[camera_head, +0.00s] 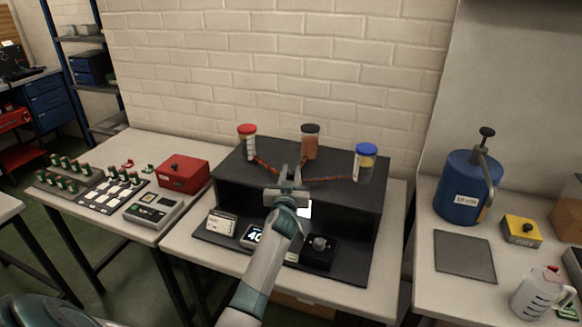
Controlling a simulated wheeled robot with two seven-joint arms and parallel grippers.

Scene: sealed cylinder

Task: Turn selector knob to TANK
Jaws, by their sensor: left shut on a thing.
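The black stepped stand (350,205) is on the middle table. Red lines on its top run from three capped containers to a middle point, where the selector knob sits under my gripper and is hidden. My left gripper (289,177) is at this point, its fingers shut on the knob. The knob's pointer and its position labels cannot be read. My right gripper is not in view.
Red-capped (248,142), black-capped (310,142) and blue-capped (364,163) containers stand around the gripper. A black box with a grey knob (320,244) sits in front. A blue tank (467,187) stands on the right table.

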